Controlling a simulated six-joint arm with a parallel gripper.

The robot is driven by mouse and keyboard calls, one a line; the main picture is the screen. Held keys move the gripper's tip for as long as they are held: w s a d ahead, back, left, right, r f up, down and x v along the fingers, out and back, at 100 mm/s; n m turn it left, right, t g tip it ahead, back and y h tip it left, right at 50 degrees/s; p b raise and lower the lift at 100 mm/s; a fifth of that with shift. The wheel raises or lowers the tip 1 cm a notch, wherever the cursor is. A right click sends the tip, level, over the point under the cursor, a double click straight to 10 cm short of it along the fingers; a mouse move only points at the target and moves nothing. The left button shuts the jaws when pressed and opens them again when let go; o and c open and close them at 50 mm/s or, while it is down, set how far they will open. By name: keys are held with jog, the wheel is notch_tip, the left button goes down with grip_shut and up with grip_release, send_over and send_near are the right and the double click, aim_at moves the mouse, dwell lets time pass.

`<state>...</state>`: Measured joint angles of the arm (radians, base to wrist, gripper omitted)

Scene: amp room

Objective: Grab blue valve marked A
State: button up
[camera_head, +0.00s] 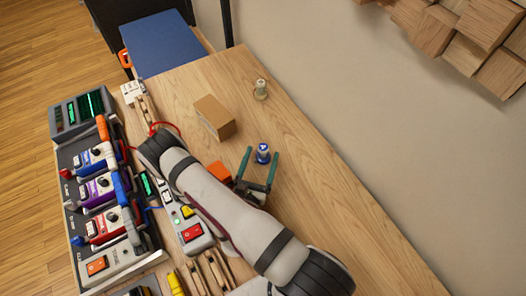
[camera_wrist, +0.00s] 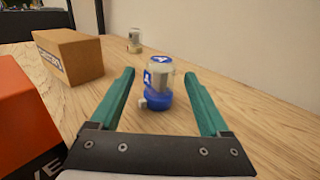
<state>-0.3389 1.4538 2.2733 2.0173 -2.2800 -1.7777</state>
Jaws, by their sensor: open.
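The blue valve marked A (camera_head: 263,154) stands upright on the wooden table in the head view. In the wrist view it shows as a blue-and-grey valve (camera_wrist: 159,86) with a white A on its blue top and another letter mark on its side. My gripper (camera_head: 260,158) is open, with its two green fingers on either side of the valve. In the wrist view the fingers of my gripper (camera_wrist: 157,88) are apart from the valve, with table showing between.
A cardboard box (camera_head: 214,118) stands left of the valve, and a beige valve (camera_head: 261,90) stands farther back. An orange box (camera_head: 219,172) is close beside my gripper. Panels with switches (camera_head: 96,190) fill the left side. The table right of the valve is clear.

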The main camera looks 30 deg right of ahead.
jog(key=shift+w+d, duration=0.5)
grip_shut()
